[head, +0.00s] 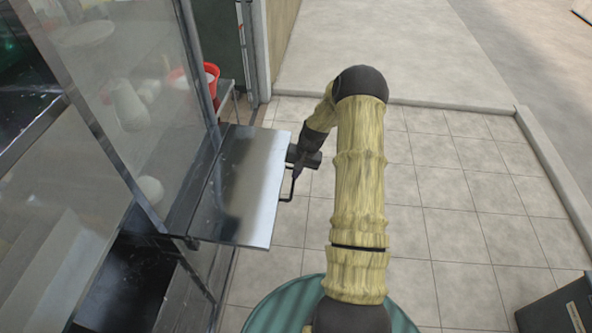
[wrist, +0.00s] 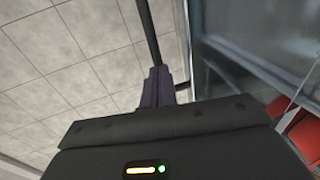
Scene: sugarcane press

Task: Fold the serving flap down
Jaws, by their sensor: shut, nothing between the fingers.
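The serving flap (head: 246,188) is a smooth metal panel that sticks out from the stall's counter and looks about level. A thin dark bar handle (head: 291,188) is at its outer edge. My gripper (head: 297,168) is at that outer edge, beside the far end of the handle. It is shut, with nothing held. In the wrist view, my closed fingers (wrist: 157,75) are close to a dark bar (wrist: 146,28); whether they touch it I cannot tell. My gripper body hides the area below the fingers.
A glass panel (head: 125,95) stands along the stall to the left of the flap. A red container (head: 207,82) is behind it. A dark box (head: 556,305) stands at lower right. The tiled floor (head: 455,205) to the right is clear.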

